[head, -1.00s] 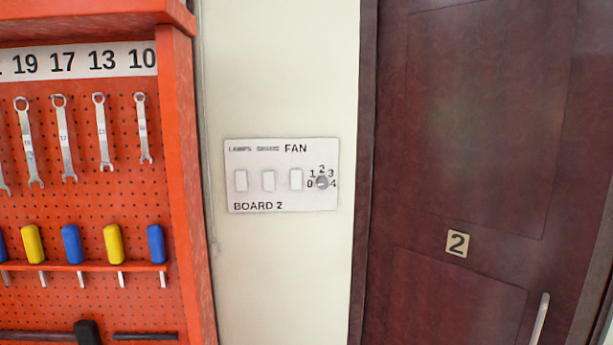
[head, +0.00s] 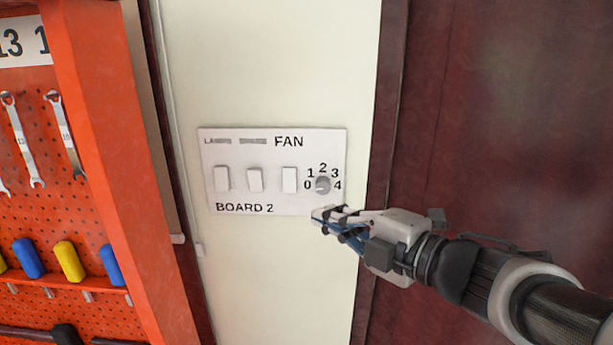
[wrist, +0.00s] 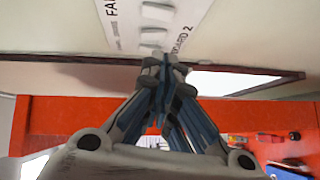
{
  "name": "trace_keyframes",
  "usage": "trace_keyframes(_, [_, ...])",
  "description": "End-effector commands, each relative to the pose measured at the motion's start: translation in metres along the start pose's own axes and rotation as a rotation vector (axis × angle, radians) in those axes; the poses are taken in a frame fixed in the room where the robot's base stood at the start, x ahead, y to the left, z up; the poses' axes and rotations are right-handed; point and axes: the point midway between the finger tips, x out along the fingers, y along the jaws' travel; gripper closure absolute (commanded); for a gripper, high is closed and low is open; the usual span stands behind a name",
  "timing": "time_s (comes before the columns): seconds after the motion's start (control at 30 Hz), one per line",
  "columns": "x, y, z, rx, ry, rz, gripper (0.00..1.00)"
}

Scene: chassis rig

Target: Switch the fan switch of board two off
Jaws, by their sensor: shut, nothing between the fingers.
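Board two (head: 235,200) is a white wall plate marked BOARD 2, with three white rocker switches in a row and a round grey dial (head: 322,184) numbered 0 to 4. The fan switch (head: 289,180) is the rightmost rocker, under the word FAN. Its on or off position is too small to tell. My gripper (head: 328,215) is shut and empty, in front of the board's lower right corner, below the dial and to the right of the fan switch. In the wrist view, the board (wrist: 190,20) is at the top, beyond my shut fingers (wrist: 163,65), which hide part of it.
An orange tool rack (head: 110,170) with wrenches (head: 20,140) and coloured handles (head: 70,262) stands to the left. A dark red door (head: 500,130) is to the right of the board. Bare cream wall (head: 280,280) lies below the board.

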Motion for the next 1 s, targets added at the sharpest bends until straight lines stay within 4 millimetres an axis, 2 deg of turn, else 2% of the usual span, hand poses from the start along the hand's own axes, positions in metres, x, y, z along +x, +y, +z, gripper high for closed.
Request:
trace_keyframes(0.37, [0.0,-0.001,-0.004,-0.009,0.021,-0.002,1.0])
trace_keyframes(0.53, [0.01,0.0,-0.004,-0.008,0.023,-0.001,1.0])
trace_keyframes(0.67, [0.031,-0.002,-0.006,-0.007,0.026,-0.003,1.0])
trace_keyframes(1.0, [0.103,-0.002,-0.007,-0.007,0.024,-0.004,1.0])
